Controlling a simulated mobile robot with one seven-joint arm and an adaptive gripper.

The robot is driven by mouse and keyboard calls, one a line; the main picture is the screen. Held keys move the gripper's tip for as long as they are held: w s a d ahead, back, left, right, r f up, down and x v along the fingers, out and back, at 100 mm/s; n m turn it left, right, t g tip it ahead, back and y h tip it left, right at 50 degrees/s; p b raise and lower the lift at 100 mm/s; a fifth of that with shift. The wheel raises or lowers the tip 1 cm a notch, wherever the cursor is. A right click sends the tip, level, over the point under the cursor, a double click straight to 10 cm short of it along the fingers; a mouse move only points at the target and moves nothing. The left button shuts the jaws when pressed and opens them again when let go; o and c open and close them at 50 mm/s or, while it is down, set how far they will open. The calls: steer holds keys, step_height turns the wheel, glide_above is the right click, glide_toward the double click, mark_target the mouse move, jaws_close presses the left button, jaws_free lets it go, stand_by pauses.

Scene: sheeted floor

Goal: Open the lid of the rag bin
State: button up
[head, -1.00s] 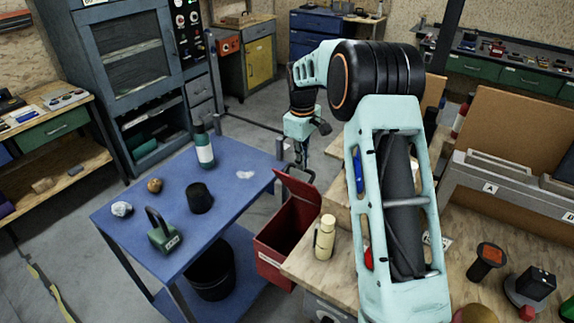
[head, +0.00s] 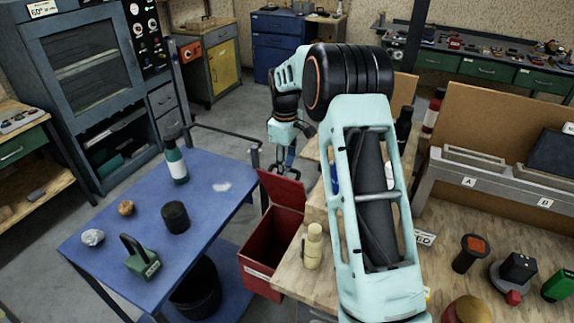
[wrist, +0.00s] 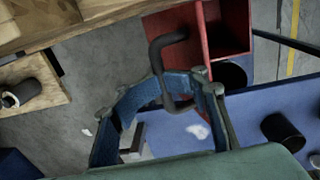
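The red rag bin (head: 262,262) stands beside the blue table. Its red lid (head: 281,191) is swung up, roughly upright, and the dark inside shows. In the wrist view the lid (wrist: 203,35) is seen nearly edge-on, next to the bin's open mouth (wrist: 229,30). The lid's black U-shaped handle (wrist: 156,58) reaches in between my fingers. My gripper (wrist: 178,88) is at the handle, its blue-padded fingers apart with a gap between them. Whether a pad touches the handle is unclear. In the head view my gripper (head: 288,158) is behind the lid, partly hidden.
The blue table (head: 125,215) at left holds a bottle (head: 176,162), a black cup (head: 175,217) and a green weight (head: 142,262). A wooden bench (head: 290,275) with a cream flask (head: 313,246) stands close at the bin's right. A dark bucket (head: 198,292) is under the table.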

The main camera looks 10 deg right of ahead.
steer(key=shift+s+d+f, duration=0.1)
steer(key=shift+d, duration=0.05)
steer(key=w+d+r+p, duration=0.6)
steer(key=w+r, duration=0.1)
steer(key=w, duration=0.1)
steer(key=shift+w, duration=0.2)
stand_by(0.9)
steer(key=shift+d, duration=0.1)
step_height(320, 180, up, 8)
steer(key=shift+s+f, duration=0.2)
steer(key=shift+f, duration=0.05)
stand_by(0.5)
